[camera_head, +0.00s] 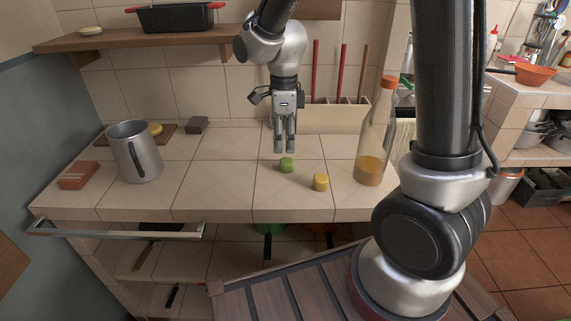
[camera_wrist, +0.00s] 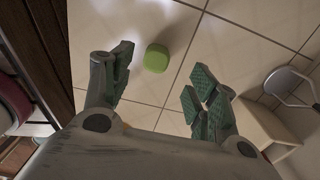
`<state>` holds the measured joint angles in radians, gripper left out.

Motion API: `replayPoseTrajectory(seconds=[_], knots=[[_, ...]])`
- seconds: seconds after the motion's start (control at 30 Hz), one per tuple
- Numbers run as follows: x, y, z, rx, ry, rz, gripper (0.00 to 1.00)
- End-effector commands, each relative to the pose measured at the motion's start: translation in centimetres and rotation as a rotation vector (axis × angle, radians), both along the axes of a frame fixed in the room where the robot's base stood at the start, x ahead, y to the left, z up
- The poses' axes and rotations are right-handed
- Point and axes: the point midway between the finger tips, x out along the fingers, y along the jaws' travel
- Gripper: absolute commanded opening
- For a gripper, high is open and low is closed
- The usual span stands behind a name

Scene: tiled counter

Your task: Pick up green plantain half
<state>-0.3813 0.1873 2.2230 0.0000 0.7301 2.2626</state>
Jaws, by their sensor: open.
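The green plantain half (camera_head: 287,165) is a small green piece on the tiled counter, near the middle in the head view. In the wrist view the green plantain half (camera_wrist: 156,58) lies on the tiles beyond the fingers, nearer the left finger. My gripper (camera_head: 285,150) points down above and slightly behind it, apart from it. In the wrist view my gripper (camera_wrist: 160,93) has its two fingers spread with nothing between them.
A yellow piece (camera_head: 320,182) lies right of the green one. A glass bottle (camera_head: 373,140) stands further right. A metal mug (camera_head: 134,152) and an orange-brown block (camera_head: 78,175) stand at left. A holder (camera_head: 333,116) with sticks is behind.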

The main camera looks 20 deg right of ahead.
Motion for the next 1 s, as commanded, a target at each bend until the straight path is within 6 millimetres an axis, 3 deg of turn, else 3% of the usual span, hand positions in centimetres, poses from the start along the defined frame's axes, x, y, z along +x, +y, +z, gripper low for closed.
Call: replayPoseTrajectory(seconds=[0.53, 0.83, 1.0], knots=[[-0.5, -0.3, -7.1, -0.002, 0.004, -0.017, 0.59], [-0.4, -0.2, -7.7, -0.001, 0.001, -0.017, 0.59], [-0.4, -0.2, -7.7, -0.001, 0.001, -0.017, 0.30]])
